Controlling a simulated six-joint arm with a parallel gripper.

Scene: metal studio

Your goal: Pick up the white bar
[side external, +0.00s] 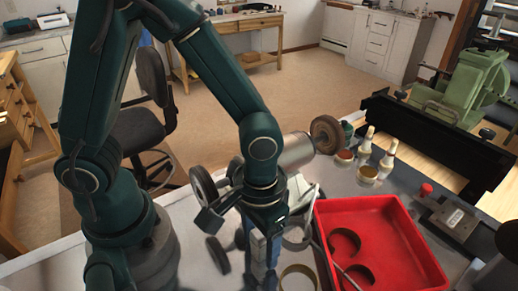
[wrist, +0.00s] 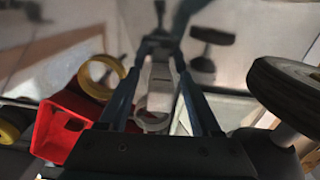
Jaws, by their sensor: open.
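My gripper (side external: 262,262) points down at the table just left of the red tray in the side view. In the wrist view its two blue fingers (wrist: 161,46) are apart. A pale, whitish bar (wrist: 160,85) shows in the gap between them, lengthwise along the fingers. I cannot tell whether either finger touches it. In the side view I cannot make out the bar clearly around the fingers.
The red tray (side external: 415,262) stands close on the right; its corner shows in the wrist view (wrist: 62,140). A brass-coloured ring (side external: 312,270) lies near the fingers. A grinder with wheels (side external: 326,133) stands behind my wrist. Small bottles (side external: 389,156) stand farther back.

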